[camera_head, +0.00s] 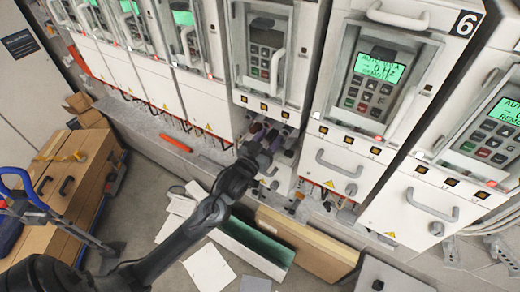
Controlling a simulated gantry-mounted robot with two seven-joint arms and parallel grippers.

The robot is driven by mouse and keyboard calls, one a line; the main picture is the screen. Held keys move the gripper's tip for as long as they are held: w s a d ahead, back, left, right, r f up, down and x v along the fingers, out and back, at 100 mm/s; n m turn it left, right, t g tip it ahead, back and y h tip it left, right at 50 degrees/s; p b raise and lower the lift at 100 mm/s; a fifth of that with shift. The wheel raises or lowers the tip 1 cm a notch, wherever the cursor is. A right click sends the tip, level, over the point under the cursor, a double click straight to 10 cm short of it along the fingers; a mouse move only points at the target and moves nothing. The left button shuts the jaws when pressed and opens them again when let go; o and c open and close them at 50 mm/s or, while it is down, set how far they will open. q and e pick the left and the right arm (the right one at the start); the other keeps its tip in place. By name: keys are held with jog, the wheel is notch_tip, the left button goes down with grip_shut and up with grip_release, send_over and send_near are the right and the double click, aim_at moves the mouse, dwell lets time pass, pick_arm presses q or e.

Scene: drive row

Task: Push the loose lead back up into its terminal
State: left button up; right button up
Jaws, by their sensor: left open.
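My left arm reaches up from the lower left. My left gripper (263,142) is open at the uncovered lower bay (287,155) of the drive cabinet left of number 6. That cabinet's display (261,23) is dark. The gripper and wrist cover part of the bay. Small grey and dark shapes show around the fingers, but I cannot tell the loose lead from its terminal at this size. I cannot tell whether the fingers touch anything. My right gripper is not in view.
Cabinet 6 (350,170) stands to the right, with a protruding handle (347,164). Loose white sheets (209,269), an open box with a green inside (245,246) and a brown case (305,243) lie on the floor below. A blue-handled cart (30,190) stands at left.

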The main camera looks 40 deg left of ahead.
pick_arm(q)
jog(key=s+d+b, duration=0.2)
jog(key=s, duration=0.8)
jog(key=shift+b, duration=0.35)
